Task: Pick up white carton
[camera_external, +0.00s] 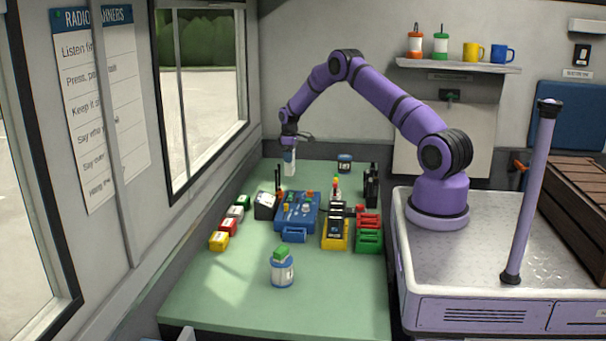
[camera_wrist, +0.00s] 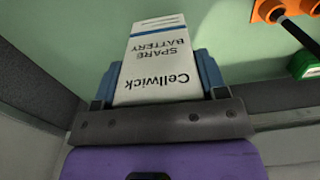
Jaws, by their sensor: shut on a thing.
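The white carton (camera_wrist: 157,65) is a tall box marked "Cellwick SPARE BATTERY" in the wrist view. My gripper (camera_wrist: 160,82) is shut on it, with a blue finger on each side. In the external view my gripper (camera_external: 289,147) is at the far end of the green table, and the carton (camera_external: 290,165) hangs upright below it. I cannot tell whether the carton's bottom touches the table.
The green table (camera_external: 230,290) holds a blue case (camera_external: 291,217), a black device (camera_external: 265,206), a jar with a green lid (camera_external: 282,268), and small red, white, green and yellow boxes. The window wall is on the left.

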